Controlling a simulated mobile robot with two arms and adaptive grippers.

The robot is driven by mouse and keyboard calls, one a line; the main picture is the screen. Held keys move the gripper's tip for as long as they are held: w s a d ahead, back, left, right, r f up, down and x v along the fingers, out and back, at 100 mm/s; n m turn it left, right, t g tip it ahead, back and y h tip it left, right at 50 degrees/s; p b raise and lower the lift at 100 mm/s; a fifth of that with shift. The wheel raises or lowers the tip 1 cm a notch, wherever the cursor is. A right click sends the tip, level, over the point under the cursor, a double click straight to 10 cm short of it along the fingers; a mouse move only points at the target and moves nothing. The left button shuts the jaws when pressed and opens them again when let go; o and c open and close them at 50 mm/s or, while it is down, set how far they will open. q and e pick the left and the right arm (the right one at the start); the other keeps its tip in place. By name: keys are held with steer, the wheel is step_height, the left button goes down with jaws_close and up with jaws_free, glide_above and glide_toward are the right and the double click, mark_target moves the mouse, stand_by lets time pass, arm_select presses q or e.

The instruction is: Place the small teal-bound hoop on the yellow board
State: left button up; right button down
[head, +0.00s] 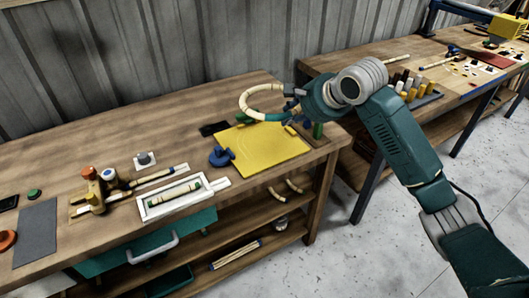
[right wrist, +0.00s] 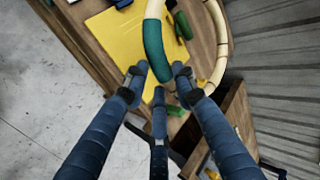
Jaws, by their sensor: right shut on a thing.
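The small hoop (head: 246,98) is a pale cane ring with a teal-bound stretch on its lower side. My right gripper (head: 293,98) is shut on it at its right side, and the ring sticks out leftward, over the far edge of the yellow board (head: 262,155). In the right wrist view, the teal binding (right wrist: 154,48) runs down to the fingertips (right wrist: 158,75), and the pale cane curves up and right. The yellow board (right wrist: 108,35) lies below. The exact gap between hoop and board is hard to tell. My left gripper is not in view.
A blue clamp-like object (head: 221,156) sits at the board's left edge. A dark piece (head: 213,129) lies behind it. A green upright piece (head: 318,130) stands right of the board. A white tray (head: 147,213) holds a bound cane. Most of the board is bare.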

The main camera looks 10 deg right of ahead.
steer(key=f+p, duration=0.1)
steer(key=f, duration=1.8)
steer(key=shift+d+f+p, duration=0.2)
steer(key=shift+p, duration=0.2)
steer(key=c, duration=1.4)
jaws_free()
steer(key=v, duration=1.2)
steer(key=shift+b, duration=0.45)
